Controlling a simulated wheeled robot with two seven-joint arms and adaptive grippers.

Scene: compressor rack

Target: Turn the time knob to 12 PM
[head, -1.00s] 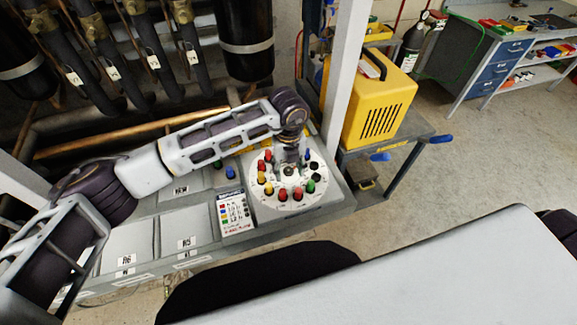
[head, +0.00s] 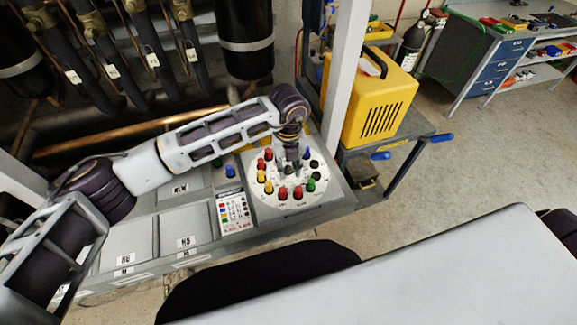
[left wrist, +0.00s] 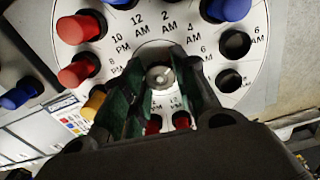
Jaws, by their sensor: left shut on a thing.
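The white round time dial (head: 266,200) sits on the grey rack top, ringed with red, yellow, green and blue pegs and black holes. In the left wrist view the dial (left wrist: 215,60) shows printed hours, with 12 and 2 AM near the top and 10 PM and 8 PM to the left. The time knob (left wrist: 160,76) is a round metallic piece at the dial's centre. My left gripper (head: 290,165) is over the centre, its two fingers (left wrist: 158,88) shut on the knob from both sides. The knob's pointing direction is hidden. My right gripper is out of view.
A labelled colour-key card (head: 234,213) lies left of the dial. A blue peg (head: 230,171) stands beyond it. A grey upright post (head: 341,75) and a yellow machine (head: 382,105) stand to the right. Pipes and black cylinders fill the back.

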